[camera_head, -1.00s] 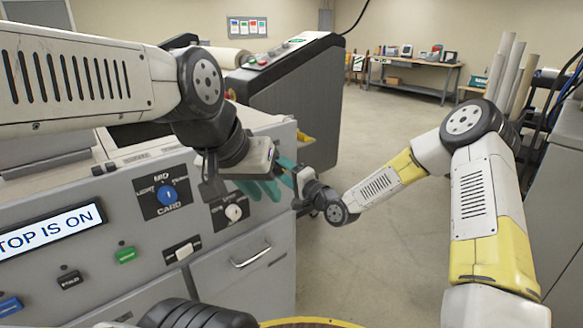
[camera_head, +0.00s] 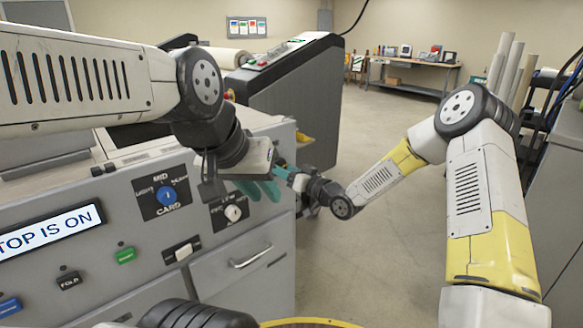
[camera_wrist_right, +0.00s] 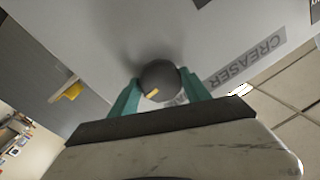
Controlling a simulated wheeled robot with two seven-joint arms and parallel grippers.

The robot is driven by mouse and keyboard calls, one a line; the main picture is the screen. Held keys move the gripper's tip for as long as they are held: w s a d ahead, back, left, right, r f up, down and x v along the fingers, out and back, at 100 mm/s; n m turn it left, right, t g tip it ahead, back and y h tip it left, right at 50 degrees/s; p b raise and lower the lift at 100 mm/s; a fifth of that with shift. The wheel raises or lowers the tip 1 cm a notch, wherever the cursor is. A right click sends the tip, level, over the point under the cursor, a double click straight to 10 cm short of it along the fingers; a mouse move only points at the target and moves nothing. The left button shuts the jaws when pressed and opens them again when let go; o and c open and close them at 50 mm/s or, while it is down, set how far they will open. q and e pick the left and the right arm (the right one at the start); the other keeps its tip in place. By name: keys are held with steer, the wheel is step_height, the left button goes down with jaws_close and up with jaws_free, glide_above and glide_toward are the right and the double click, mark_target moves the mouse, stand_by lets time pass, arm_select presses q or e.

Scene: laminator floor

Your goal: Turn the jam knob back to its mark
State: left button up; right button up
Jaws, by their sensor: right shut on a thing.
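The jam knob (camera_wrist_right: 160,78) is a dark round knob with a short yellow mark near its lower left edge in the right wrist view. My right gripper (camera_wrist_right: 160,88) is shut on it, one teal finger on each side. In the head view my right gripper (camera_head: 283,173) reaches the right end of the machine's front, and the knob is hidden there. My left gripper (camera_head: 259,190) hangs just left of it, in front of the panel, its teal fingers apart with nothing seen between them.
A CREASER label (camera_wrist_right: 247,63) is beside the knob. The grey machine panel carries a blue CARD dial (camera_head: 167,196), a white-centred dial (camera_head: 233,212), a green button (camera_head: 125,256) and a lit display (camera_head: 50,228). A drawer handle (camera_head: 250,257) sticks out below. Open floor lies to the right.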

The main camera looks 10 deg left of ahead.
steer(key=shift+n+h, duration=0.5)
steer(key=shift+n, duration=3.6)
steer(key=shift+n+h, duration=0.5)
steer(key=shift+n, duration=3.6)
steer(key=o, duration=1.4)
steer(key=shift+r, duration=0.1)
steer(key=shift+c, duration=0.2)
steer(key=v, duration=0.7)
steer(key=shift+s+d, duration=0.25)
steer(key=shift+d, duration=0.1)
steer(key=shift+r, duration=0.1)
